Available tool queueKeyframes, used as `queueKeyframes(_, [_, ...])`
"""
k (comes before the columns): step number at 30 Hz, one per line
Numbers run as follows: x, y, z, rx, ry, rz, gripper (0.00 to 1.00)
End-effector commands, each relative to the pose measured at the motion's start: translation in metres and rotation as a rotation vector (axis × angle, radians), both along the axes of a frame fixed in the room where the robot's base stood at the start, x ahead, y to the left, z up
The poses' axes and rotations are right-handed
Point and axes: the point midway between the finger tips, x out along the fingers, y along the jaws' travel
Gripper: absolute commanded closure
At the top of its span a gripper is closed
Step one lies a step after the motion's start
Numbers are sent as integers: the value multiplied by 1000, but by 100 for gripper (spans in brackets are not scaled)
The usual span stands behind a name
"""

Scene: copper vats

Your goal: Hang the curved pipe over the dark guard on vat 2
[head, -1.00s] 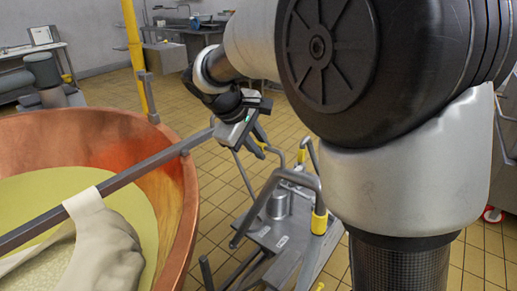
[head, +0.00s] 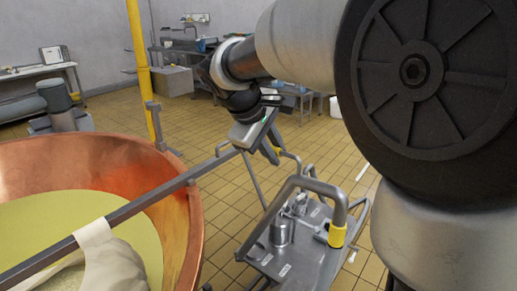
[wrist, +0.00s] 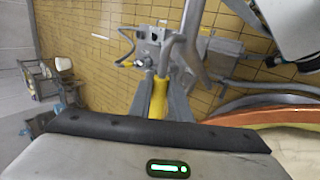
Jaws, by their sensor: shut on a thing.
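A grey curved pipe (head: 297,185) with a yellow band bends like a hook at the middle right of the head view, in front of a trolley. A yellow-banded pipe also shows in the wrist view (wrist: 158,98), just ahead of my gripper body. A copper vat (head: 185,215) fills the left of the head view. A dark grey bar (head: 150,198) crosses it and ends near my gripper. I cannot make out a vat number or tell which part is the guard.
A grey trolley (head: 290,262) with metal cans stands right of the vat, below my gripper. A pale cloth (head: 105,255) hangs over the bar. A yellow post (head: 140,65) rises behind the vat. Tiled floor (head: 215,115) behind is mostly free.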

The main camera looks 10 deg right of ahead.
Motion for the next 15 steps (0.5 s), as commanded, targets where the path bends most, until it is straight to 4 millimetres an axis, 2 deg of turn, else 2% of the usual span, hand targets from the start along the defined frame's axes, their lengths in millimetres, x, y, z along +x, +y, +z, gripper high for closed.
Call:
queueKeyframes(1, [0,-1,12,0,-7,1,100])
queueKeyframes(15, [-10,-11,65,7,-12,1,100])
